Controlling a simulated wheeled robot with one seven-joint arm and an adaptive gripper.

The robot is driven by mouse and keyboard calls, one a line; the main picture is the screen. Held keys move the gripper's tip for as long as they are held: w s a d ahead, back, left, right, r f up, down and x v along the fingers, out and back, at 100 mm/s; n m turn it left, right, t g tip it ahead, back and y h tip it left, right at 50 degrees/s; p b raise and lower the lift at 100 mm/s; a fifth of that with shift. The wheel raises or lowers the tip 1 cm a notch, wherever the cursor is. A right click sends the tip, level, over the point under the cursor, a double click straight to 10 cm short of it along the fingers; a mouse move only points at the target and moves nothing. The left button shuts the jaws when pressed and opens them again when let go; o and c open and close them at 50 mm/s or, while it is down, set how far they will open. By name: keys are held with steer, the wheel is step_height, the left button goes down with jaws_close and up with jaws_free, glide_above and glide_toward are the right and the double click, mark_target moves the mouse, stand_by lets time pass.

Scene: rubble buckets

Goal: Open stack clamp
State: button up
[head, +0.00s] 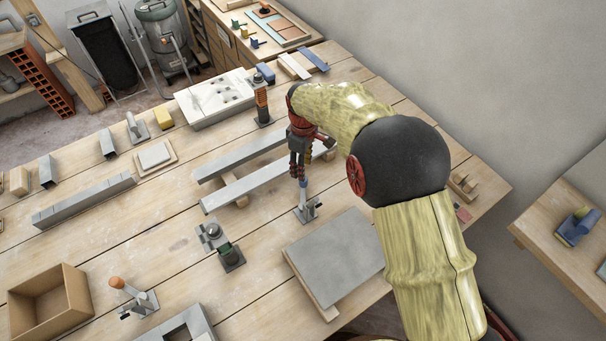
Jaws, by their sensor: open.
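My gripper (301,174) points down over the workbench, near the middle of the view. Right below its fingertips stands a small metal toggle clamp (307,212) with an upright pale blue-grey handle. The handle's top is at the fingertips; I cannot tell whether they touch it. A grey slab (335,252) on a wooden board lies just in front of this clamp. Other clamps stand on the bench: one with a dark green part (231,257), one with an orange knob (137,301) and one with an upright orange grip (262,106). No label shows which is the stack clamp.
Two long grey bars (250,188) lie on wooden blocks left of my gripper. A cardboard box (48,302) stands at the front left. A white block (214,100) lies at the back. Bare planks (165,235) are free at the left middle.

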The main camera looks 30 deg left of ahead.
steer(key=shift+r, duration=2.15)
